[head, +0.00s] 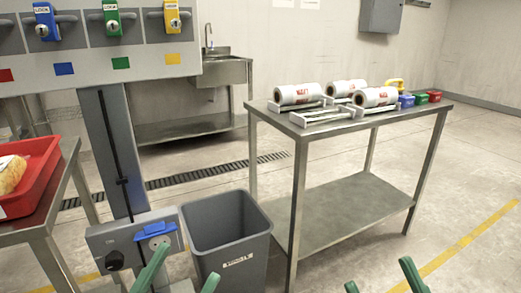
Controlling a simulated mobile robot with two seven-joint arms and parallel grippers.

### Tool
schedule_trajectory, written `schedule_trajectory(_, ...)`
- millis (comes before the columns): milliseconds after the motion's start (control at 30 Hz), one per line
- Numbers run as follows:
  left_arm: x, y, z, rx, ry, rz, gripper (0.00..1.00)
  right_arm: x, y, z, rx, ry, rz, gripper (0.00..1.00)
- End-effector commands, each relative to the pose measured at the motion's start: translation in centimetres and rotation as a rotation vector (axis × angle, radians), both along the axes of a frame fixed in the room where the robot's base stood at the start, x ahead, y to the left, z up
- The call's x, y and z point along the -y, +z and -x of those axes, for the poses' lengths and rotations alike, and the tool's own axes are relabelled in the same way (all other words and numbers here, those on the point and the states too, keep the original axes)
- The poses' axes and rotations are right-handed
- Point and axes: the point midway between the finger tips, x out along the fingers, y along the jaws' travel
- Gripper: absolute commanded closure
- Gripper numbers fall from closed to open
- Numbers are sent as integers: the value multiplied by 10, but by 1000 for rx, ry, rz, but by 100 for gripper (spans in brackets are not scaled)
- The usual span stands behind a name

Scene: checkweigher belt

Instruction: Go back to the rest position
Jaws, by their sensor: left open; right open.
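My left gripper (183,273) shows at the bottom edge of the head view as two green fingers spread apart, with nothing between them. One finger overlaps the grey control box (110,240) with its blue padlock piece (155,231); I cannot tell whether they touch. The other finger appears in front of the grey bin (228,237). My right gripper (381,281) shows as two green fingertips at the bottom edge, spread apart over bare floor. Nothing shows between them. The rest of both grippers and arms is out of view.
A red crate (38,165) stands on a table at left. Floor (370,255) at lower right is clear.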

Motion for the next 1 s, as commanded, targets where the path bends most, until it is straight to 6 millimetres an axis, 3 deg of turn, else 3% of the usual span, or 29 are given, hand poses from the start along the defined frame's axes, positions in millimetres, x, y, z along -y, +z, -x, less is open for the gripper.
schedule_trajectory(33,-1,11,-9,-54,13,-3,24,1,11,-9,-54,-13,3,24)
schedule_trajectory(167,-6,3,-34,-236,55,-17,24,6,3,-34,-236,-55,19,24)
schedule_trajectory(300,-14,-17,-52,-448,100,-33,24,14,-18,-52,-448,-99,34,24)
schedule_trajectory(467,-22,-45,-58,-689,145,-51,24,22,-45,-58,-690,-145,52,24)
schedule_trajectory(667,-33,-80,-43,-991,195,-71,24,33,-80,-43,-991,-194,73,24)
schedule_trajectory(1000,-44,-126,20,-1417,248,-97,24,44,-126,20,-1418,-246,98,24)
